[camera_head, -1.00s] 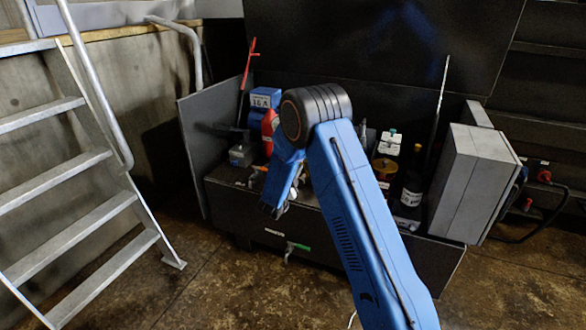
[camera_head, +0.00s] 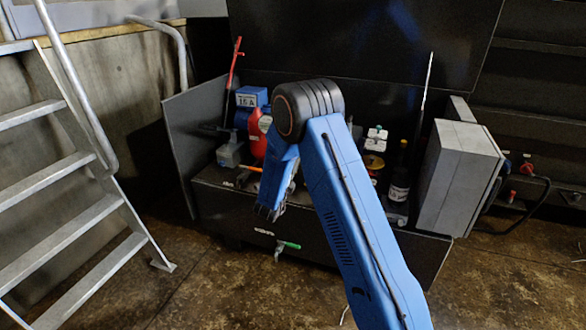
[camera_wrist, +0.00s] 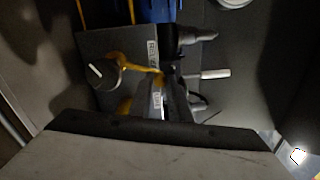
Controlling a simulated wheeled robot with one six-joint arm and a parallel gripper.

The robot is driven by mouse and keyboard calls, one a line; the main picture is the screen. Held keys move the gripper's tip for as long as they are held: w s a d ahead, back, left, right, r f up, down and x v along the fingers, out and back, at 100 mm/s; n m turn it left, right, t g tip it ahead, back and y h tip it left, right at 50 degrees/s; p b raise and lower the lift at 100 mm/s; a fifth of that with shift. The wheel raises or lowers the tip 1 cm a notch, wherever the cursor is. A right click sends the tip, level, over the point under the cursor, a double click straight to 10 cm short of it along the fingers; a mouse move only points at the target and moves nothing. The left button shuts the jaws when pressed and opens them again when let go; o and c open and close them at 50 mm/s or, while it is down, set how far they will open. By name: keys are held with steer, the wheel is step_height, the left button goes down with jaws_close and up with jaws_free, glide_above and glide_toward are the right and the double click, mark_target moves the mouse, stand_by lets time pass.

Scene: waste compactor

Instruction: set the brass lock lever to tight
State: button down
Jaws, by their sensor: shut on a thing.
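A curved brass-coloured lever (camera_wrist: 138,64) shows in the wrist view, running from beside a round dark knob (camera_wrist: 103,73) toward my jaws. My gripper (camera_wrist: 162,88) is shut on its end; the jaws hide part of it, and the contact is dim. A small label (camera_wrist: 152,52) stands on the dark plate just behind; I cannot read it surely. In the head view my gripper (camera_head: 268,212) hangs at the front of the dark cabinet (camera_head: 215,208); the lever cannot be made out there.
A green-handled valve (camera_head: 288,245) sits low on the cabinet front. A blue box (camera_head: 251,97), a red object (camera_head: 258,138) and bottles (camera_head: 400,175) stand inside. A grey box (camera_head: 458,178) is at right, metal steps (camera_head: 75,190) at left. A pale peg (camera_wrist: 210,74) lies right of my jaws.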

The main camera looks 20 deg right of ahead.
stand_by(0.3)
steer(key=c, duration=1.9)
jaws_free()
steer(key=shift+c, duration=0.2)
steer(key=shift+s+a, duration=0.1)
steer(key=v, duration=1.7)
steer(key=shift+s, duration=0.1)
